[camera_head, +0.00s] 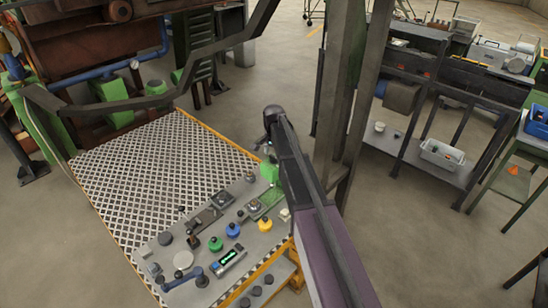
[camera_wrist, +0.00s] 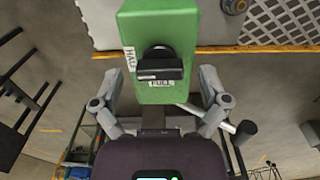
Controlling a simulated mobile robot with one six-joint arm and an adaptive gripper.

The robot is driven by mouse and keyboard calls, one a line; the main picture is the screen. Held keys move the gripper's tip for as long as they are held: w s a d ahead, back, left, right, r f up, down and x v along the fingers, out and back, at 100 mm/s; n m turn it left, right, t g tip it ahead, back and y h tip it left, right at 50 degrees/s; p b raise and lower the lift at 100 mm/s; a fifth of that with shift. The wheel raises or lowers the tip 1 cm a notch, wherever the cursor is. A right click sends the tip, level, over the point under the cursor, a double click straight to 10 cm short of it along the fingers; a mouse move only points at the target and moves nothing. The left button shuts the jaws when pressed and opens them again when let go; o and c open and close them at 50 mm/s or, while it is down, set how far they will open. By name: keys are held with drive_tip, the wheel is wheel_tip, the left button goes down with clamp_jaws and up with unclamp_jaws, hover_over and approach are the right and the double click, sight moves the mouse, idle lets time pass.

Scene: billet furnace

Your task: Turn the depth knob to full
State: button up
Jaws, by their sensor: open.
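The depth knob (camera_wrist: 160,64) is black, on the face of a green box (camera_wrist: 178,25) in the wrist view. Its bar lies roughly level across the picture. A white HALF label (camera_wrist: 129,59) is left of the knob and a FULL label (camera_wrist: 162,84) is just below it. I cannot tell which mark the knob points to. My gripper (camera_wrist: 160,82) is open, with one finger on each side of the box's lower part and the knob between them, apparently untouched. The green box (camera_head: 268,172) also shows at the console's far right corner in the head view, the knob hidden there.
The console (camera_head: 240,187) carries several knobs and buttons, including green, blue and yellow ones. A patterned metal floor plate (camera_head: 160,170) lies behind it. A steel post (camera_head: 345,100) stands close to the right of my arm. Shelves (camera_head: 440,170) stand further right.

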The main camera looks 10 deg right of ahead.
drive_tip(key=c, duration=1.2)
drive_tip(key=shift+o, duration=0.2)
drive_tip(key=shift+n, duration=0.3)
drive_tip(key=n, duration=0.7)
drive_tip(key=shift+n, duration=0.3)
drive_tip(key=n, duration=0.5)
drive_tip(key=shift+n, duration=2.4)
